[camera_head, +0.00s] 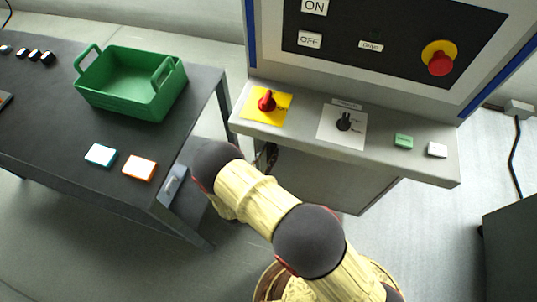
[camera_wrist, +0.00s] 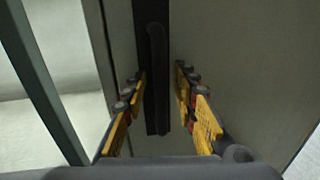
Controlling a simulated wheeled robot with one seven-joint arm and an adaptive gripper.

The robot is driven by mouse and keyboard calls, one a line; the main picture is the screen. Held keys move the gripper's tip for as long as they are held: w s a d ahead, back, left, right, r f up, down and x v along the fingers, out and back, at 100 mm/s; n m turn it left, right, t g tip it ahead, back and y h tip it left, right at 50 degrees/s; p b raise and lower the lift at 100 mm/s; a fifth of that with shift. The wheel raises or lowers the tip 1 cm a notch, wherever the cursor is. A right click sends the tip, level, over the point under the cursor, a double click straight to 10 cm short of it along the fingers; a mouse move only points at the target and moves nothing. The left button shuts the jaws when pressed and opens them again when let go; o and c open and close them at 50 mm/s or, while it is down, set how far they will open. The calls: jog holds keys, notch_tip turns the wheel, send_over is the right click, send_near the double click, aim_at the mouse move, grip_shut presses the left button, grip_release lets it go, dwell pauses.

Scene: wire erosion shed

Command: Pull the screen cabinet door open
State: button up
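In the wrist view a dark upright bar handle (camera_wrist: 158,80) stands on a dark strip beside a plain grey-green panel (camera_wrist: 245,60), which looks like the cabinet door. My gripper (camera_wrist: 160,78) is open, with one yellow-padded finger on each side of the handle. Gaps show between the handle and both fingers. In the head view the grey cabinet (camera_head: 330,180) carries a control console, and my arm reaches toward its left side below the ledge. The gripper and handle are mostly hidden there, and I cannot tell how far the door is open.
The console ledge (camera_head: 380,165) juts out above my arm, with a red switch (camera_head: 266,101) and a black switch (camera_head: 344,121). A dark table (camera_head: 60,130) at left holds a green crate (camera_head: 130,100). A dark box (camera_head: 510,245) stands at right. Floor between is clear.

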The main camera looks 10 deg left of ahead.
jog(key=c, duration=0.3)
jog(key=c, duration=0.4)
grip_shut()
